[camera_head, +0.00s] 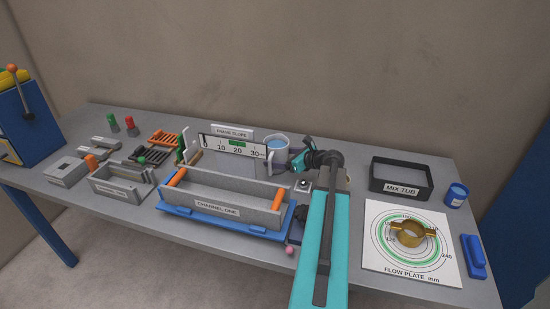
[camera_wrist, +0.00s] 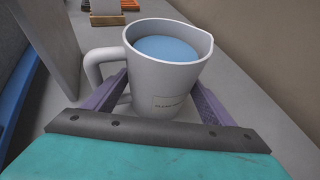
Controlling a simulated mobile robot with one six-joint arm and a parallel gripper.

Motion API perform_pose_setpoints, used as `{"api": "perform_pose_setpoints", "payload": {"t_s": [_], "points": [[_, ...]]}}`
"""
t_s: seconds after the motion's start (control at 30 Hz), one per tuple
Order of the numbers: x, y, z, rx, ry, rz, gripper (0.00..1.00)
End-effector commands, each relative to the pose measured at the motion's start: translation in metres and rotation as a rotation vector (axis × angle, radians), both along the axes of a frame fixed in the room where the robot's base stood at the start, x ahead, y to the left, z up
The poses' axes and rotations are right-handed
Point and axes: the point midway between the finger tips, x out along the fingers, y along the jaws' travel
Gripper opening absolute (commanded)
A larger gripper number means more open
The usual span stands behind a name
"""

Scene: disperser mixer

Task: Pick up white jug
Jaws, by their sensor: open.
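My gripper (camera_wrist: 157,100) is open, with one finger on each side of the jug's lower body. The fingertips are partly hidden by the jug, and I cannot tell if they touch it. In the head view my arm hides part of the area around my gripper.
The frame slope gauge (camera_head: 233,145) stands left of the jug. The channel one trough (camera_head: 217,208) is in front. The mix tub (camera_head: 401,187), a blue container (camera_head: 456,194) and the flow plate (camera_head: 383,262) with a brass ring (camera_head: 411,231) are on the right. The wall rises behind.

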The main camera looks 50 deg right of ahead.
Motion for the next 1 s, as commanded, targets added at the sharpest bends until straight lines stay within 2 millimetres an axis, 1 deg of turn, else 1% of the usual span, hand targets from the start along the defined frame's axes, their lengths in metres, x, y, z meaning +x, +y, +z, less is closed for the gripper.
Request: {"api": "perform_pose_setpoints", "payload": {"t_s": [0.03, 0.17, 0.67, 0.7, 0.77, 0.9, 0.93, 1.0], "points": [[0.0048, -0.0001, -0.0011, 0.0, 0.0, 0.001, 0.77], [0.0095, 0.0007, -0.0035, -0.001, 0.0, 0.0, 0.77], [0.0095, 0.0014, -0.0038, -0.001, 0.0, 0.0, 0.77], [0.0095, 0.0014, -0.0038, -0.001, 0.0, 0.0, 0.74], [0.0095, 0.0015, -0.0038, -0.001, 0.0, 0.001, 0.64], [0.0096, 0.0015, -0.0038, -0.001, 0.0, 0.001, 0.4], [0.0098, 0.0015, -0.0031, -0.001, -0.001, 0.0, 0.37], [0.0098, 0.0015, -0.0031, 0.0, -0.001, 0.001, 0.37]]}}
